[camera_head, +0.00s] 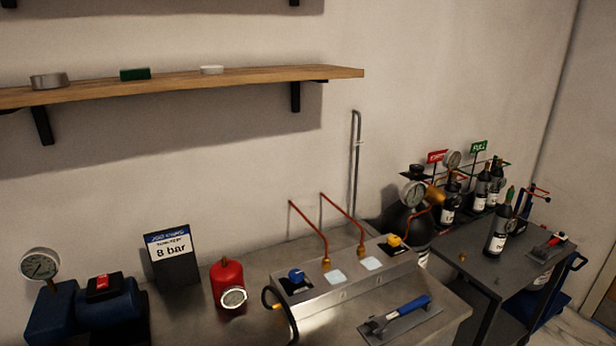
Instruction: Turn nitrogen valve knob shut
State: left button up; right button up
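A steel valve panel (347,292) stands on the bench with two knobs. A blue knob (296,276) is at its left end and a yellow knob (394,240) at its right end, each on a dark plate. Two copper pipes rise behind from brass fittings between them. The labels are too small to read, so I cannot tell which knob is nitrogen or whether either is open. A black cylinder (402,222) with a gauge (412,192) and a brass fitting stands behind the panel's right end. Neither of my grippers is in view.
A red canister (227,280) with a gauge, an "8 bar" sign (172,256) and a blue pump (108,303) stand left. A blue-handled tool (397,314) lies in front. A cart (490,264) with several dark bottles stands right. A wooden shelf (200,82) hangs above.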

aim_at(416, 168)
jog(key=i+l+z, duration=0.2)
jog(key=z, duration=0.15)
jog(key=i+l+z, duration=0.15)
jog(key=i+z, duration=0.25)
